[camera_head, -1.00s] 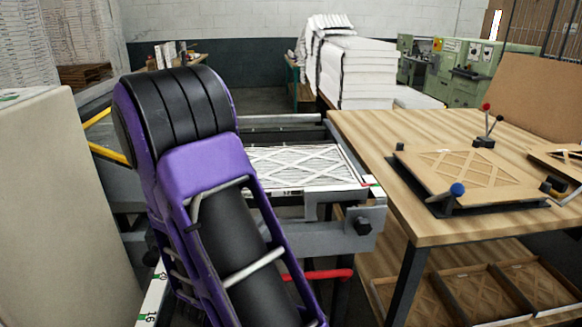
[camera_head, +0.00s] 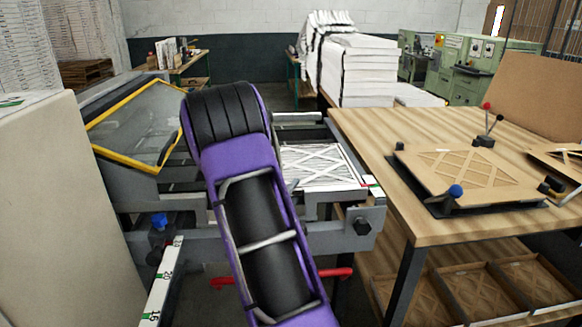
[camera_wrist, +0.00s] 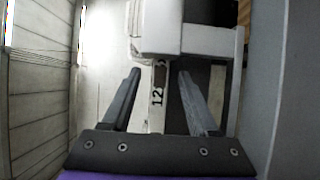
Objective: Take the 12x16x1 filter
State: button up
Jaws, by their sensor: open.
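A white pleated filter (camera_head: 318,165) with a diamond lattice lies flat on the grey machine in the head view. My arm covers its left part, and I cannot read a size on it. My gripper (camera_wrist: 159,74) shows in the wrist view, open, with two dark fingers apart. Between and beyond the fingers is a pale scale strip (camera_wrist: 157,115) marked 12. A white block-like part stands just past the fingertips; I cannot tell what it is. Nothing is held. In the head view my gripper is not visible.
A wooden table (camera_head: 415,215) at right bears a brown lattice frame (camera_head: 470,175) in a fixture with knobs. A yellow-edged clear guard (camera_head: 140,120) stands at left on the machine. A beige panel (camera_head: 60,210) is close at left. A red handle (camera_head: 335,273) sticks out below.

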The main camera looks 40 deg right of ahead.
jog(key=shift+x, duration=0.75)
grip_shut()
